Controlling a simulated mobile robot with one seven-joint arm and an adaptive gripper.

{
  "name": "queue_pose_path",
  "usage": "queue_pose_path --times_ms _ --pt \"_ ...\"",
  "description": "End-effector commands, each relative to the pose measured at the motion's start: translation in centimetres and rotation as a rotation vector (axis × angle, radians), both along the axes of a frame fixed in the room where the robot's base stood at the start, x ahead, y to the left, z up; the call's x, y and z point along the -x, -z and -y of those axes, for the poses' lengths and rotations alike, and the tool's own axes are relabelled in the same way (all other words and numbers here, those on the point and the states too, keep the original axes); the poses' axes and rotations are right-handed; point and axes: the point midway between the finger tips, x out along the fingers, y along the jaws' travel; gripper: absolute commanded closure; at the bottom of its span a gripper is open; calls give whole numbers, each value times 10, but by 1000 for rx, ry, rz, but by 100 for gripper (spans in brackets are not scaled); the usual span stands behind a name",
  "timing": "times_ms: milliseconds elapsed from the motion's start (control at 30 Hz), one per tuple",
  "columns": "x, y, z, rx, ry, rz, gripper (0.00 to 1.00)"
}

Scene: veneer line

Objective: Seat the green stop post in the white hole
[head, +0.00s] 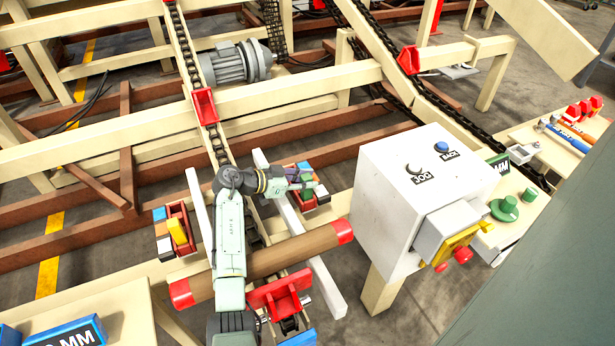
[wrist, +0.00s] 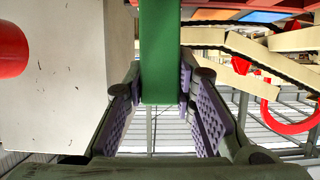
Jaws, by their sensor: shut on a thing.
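My gripper (head: 300,182) is to the left of the white control box, above the conveyor frame, by the right red bracket. In the wrist view my gripper (wrist: 162,88) has its purple-padded fingers on both sides of the green stop post (wrist: 161,50), shut on it. The post runs up out of the top of that view. In the head view the post is small and mostly hidden by the fingers. I cannot clearly make out the white hole. A small white block (head: 161,229) sits among coloured blocks at the left red bracket, and its top is too small to read.
The white control box (head: 385,205) with a blue button stands close on the right. A brown roller with red ends (head: 270,262) lies across the frame in front. A yellow block (head: 177,231) stands in the left bracket. Chains and cream beams fill the back.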

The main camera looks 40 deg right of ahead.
Motion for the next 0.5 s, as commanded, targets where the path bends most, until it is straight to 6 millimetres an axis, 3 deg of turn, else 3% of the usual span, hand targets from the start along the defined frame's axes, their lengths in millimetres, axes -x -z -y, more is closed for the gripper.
queue_pose_path --times_ms 300,333,500 --pt "0 4 0 1 0 2 100" --pt "0 3 0 0 -1 1 74" --pt "0 3 0 -1 0 1 63"
